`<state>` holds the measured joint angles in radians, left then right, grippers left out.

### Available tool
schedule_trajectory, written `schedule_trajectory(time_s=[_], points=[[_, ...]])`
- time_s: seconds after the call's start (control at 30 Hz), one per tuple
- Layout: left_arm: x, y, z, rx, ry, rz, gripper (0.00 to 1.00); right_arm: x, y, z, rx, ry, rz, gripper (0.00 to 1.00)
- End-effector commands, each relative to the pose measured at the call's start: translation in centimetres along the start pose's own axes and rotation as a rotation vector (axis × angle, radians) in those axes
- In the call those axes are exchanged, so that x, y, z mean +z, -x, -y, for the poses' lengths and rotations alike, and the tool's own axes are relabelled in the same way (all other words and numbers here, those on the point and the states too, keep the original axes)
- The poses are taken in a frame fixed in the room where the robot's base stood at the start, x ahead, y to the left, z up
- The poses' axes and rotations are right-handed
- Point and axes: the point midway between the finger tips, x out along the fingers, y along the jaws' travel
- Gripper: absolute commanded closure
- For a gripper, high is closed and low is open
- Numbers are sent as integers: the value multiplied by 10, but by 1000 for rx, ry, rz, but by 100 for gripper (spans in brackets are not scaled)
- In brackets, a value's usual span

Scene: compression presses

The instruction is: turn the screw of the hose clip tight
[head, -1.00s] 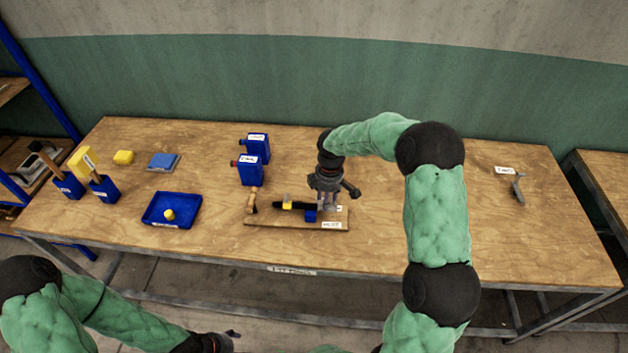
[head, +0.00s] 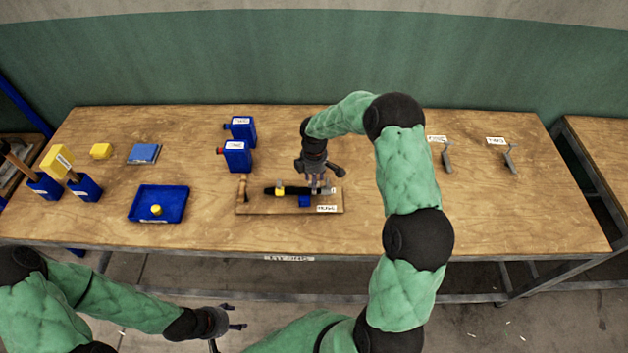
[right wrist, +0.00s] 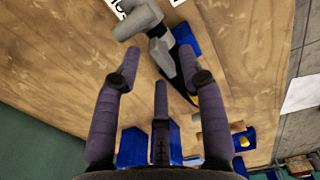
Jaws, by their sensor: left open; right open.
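A wooden board (head: 262,206) on the bench carries a black hose (head: 268,190) with a yellow piece (head: 280,190) and a blue block (head: 304,201). My right gripper (head: 317,187) is open and points down over the board's right part. In the right wrist view its spread fingers (right wrist: 158,62) are near a grey fitting (right wrist: 140,22) and a grey metal piece (right wrist: 162,57) beside the hose. I cannot tell the clip's screw apart, nor whether a finger touches anything. My left gripper (head: 236,317) is open and empty, in front of the bench.
Two blue containers (head: 236,156) stand behind the board. A wooden-handled item (head: 242,187) is at the board's left end. A blue tray (head: 172,204) with a yellow piece is further left. Two grey tools (head: 446,158) lie at the right. The front right bench top is clear.

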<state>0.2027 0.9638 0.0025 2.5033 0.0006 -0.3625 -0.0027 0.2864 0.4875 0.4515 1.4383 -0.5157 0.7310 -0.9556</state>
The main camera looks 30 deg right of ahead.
Motion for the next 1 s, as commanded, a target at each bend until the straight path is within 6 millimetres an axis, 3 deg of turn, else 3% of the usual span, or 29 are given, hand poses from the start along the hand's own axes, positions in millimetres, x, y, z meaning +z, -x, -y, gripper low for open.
schedule_trajectory(time_s=[0.17, 0.47, 0.6, 0.63, 1.0], points=[[0, 0, 0, 0, 0, 0, 39, 0, -12, 0, 0, 0, 0, 59], [0, 0, 0, 0, 0, 0, 39, 0, -14, 0, 1, 0, 0, 59], [0, 0, 0, 0, 0, 0, 39, 0, -14, 0, 1, 0, 0, 96], [0, 0, 0, 0, 0, 0, 39, 0, -14, 0, 1, 0, -1, 100], [0, -3, 1, 0, 0, 0, 39, 0, -14, 0, 1, -26, -1, 100]])
